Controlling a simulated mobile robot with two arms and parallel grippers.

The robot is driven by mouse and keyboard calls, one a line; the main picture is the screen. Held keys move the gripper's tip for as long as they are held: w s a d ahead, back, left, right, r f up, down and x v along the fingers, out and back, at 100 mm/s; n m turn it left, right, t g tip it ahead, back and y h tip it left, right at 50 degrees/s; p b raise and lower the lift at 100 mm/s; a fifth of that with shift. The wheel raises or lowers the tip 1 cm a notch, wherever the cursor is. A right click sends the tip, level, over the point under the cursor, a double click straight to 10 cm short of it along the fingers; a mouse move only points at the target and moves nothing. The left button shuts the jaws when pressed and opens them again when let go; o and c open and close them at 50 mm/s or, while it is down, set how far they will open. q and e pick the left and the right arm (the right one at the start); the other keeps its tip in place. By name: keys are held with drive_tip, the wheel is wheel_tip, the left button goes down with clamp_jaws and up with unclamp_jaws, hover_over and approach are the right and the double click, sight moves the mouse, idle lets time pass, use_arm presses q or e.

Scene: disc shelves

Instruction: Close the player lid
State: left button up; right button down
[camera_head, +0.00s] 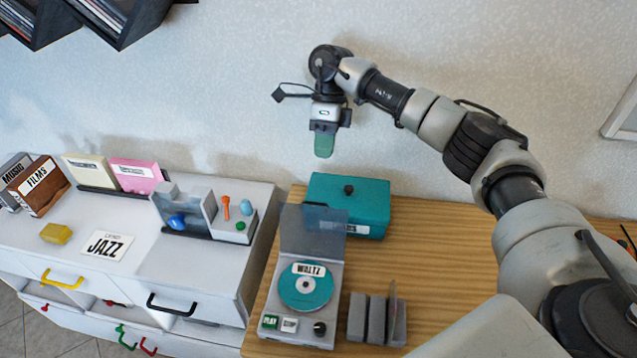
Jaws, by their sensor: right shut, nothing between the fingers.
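The grey disc player (329,339) stands on the wooden table with its see-through grey lid (313,232) raised at the back. A teal disc (305,291) lies in it under a label reading WALTZ (308,269). Its front has PLAY and STOP buttons and a dark knob. My right gripper (324,152) is shut and empty, its greenish fingers pointing down. It hangs above and behind the lid, apart from it. My left gripper is not in view.
A teal box (365,192) with a dark knob stands behind the player, partly behind the lid. A grey slotted rack (377,318) is right of the player. A white cabinet (180,265) at left holds sleeves, a JAZZ card (105,246) and a yellow block (56,233).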

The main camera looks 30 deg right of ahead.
drive_tip(key=p+x, duration=0.1)
drive_tip(key=x, duration=0.1)
drive_tip(key=p+x, duration=0.1)
drive_tip(key=x, duration=0.2)
drive_tip(key=p+x, duration=0.1)
drive_tip(key=x, duration=0.2)
drive_tip(key=shift+s+d+f, duration=0.1)
drive_tip(key=shift+s+d, duration=0.15)
drive_tip(key=shift+s, duration=0.05)
drive_tip(key=shift+s+a+f+p, duration=0.2)
drive_tip(key=shift+f+p, duration=0.1)
drive_tip(key=shift+f, duration=0.35)
